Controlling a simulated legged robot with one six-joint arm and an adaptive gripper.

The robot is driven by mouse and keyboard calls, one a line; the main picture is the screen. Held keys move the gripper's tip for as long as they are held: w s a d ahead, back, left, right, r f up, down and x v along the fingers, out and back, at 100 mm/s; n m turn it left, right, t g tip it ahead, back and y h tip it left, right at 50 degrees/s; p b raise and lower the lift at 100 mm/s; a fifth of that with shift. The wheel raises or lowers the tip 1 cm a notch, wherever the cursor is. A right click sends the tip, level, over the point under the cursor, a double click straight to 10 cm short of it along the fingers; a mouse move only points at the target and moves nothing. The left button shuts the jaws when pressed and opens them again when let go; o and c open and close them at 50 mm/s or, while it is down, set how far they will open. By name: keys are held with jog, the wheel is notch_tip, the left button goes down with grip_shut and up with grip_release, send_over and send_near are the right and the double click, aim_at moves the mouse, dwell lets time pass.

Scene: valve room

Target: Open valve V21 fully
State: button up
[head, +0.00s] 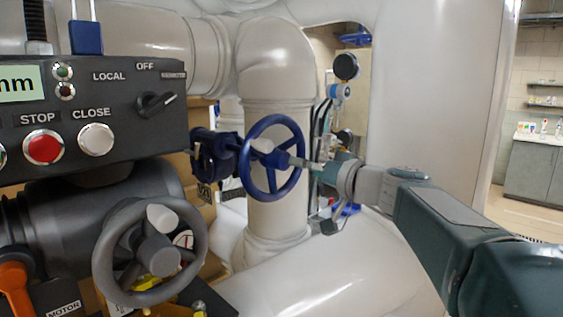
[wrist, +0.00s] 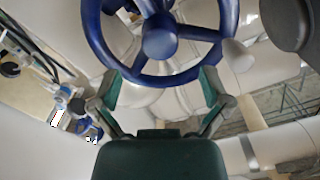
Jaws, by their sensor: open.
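A blue handwheel (head: 246,168) with spokes stands upright in the middle of the head view, on a blue valve body (head: 211,155) by a white pipe. A small tag below the body reads "V2", its last character unclear. In the wrist view the blue handwheel (wrist: 161,36) fills the top, with a pale knob (wrist: 237,55) at its right rim. My gripper (head: 305,163) is right in front of the wheel. In the wrist view my gripper (wrist: 160,86) is open, its fingers wide apart on either side of the lower rim. I cannot tell whether they touch it.
A dark control box (head: 88,120) with STOP and CLOSE buttons stands at left, above a grey handwheel (head: 103,262). An orange lever (head: 14,285) is at lower left. Large white pipes (head: 440,110) surround the wheel. A gauge (head: 346,66) and thin tubes are behind my gripper.

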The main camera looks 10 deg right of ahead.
aim_at(286, 161)
jog(key=m, duration=0.4)
jog(key=shift+m, duration=0.3)
jog(key=m, duration=0.5)
jog(key=shift+w, duration=0.1)
jog(key=shift+x, duration=3.2)
